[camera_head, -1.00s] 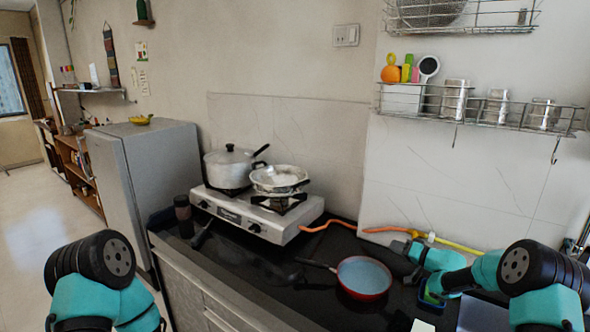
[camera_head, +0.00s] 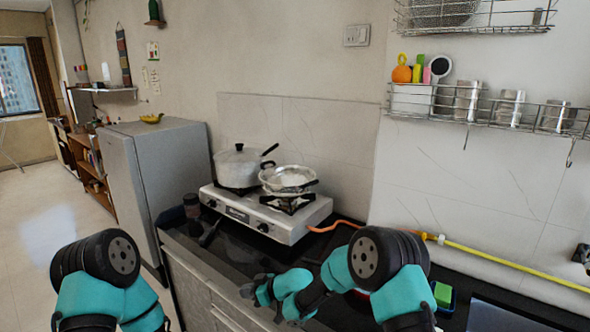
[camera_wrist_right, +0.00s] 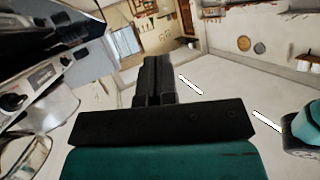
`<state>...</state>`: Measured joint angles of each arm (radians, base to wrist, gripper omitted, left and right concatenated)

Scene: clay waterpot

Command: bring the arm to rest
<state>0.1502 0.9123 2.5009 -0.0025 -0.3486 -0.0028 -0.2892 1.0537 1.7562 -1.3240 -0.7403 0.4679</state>
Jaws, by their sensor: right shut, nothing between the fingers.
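My right gripper (camera_head: 250,290) reaches left over the dark counter's front part in the head view, in front of the stove. It is shut and holds nothing. Its two dark fingers lie together in the right wrist view (camera_wrist_right: 157,75), pointing out toward the room and floor. My right arm crosses the counter and covers most of the red pan, of which only a bit of rim shows. My left arm stands bent at the lower left of the head view, and its gripper is out of the picture.
A gas stove (camera_head: 265,215) carries a lidded pot (camera_head: 238,168) and a metal pan (camera_head: 288,178). A dark jar (camera_head: 192,205) stands left of the stove. A green sponge (camera_head: 442,295) lies right of my right arm. A wire rack (camera_head: 480,108) hangs on the wall.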

